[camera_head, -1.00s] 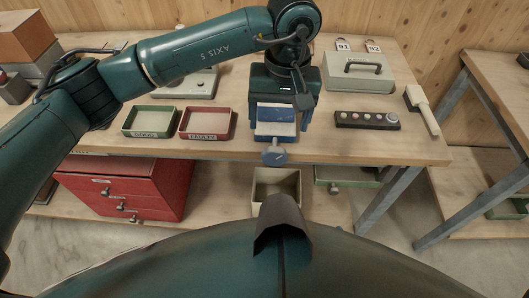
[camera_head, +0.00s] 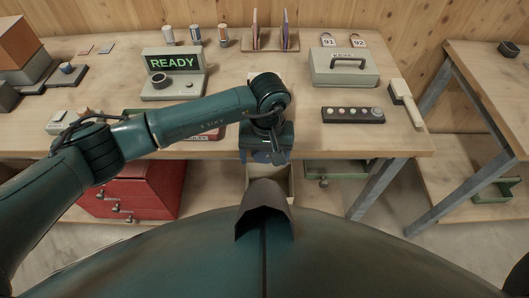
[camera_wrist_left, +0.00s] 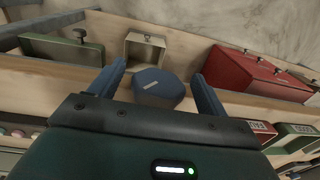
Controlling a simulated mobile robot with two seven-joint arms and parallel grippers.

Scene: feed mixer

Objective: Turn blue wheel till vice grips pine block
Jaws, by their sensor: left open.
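The blue wheel (camera_wrist_left: 158,90) shows in the left wrist view as a many-sided knob with a pale mark on its face. My left gripper (camera_wrist_left: 160,84) is open, with one finger on each side of the wheel and a narrow gap seen at both sides. In the head view my left gripper (camera_head: 264,157) points down at the table's front edge. The arm and gripper hide the vice there. I cannot make out the pine block in either current view. My right gripper is not in view.
A grey box with a handle (camera_head: 344,67), a button strip (camera_head: 352,115) and a brush (camera_head: 405,103) lie to the right. A red drawer cabinet (camera_head: 130,190) and an open bin (camera_head: 283,179) sit below the table.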

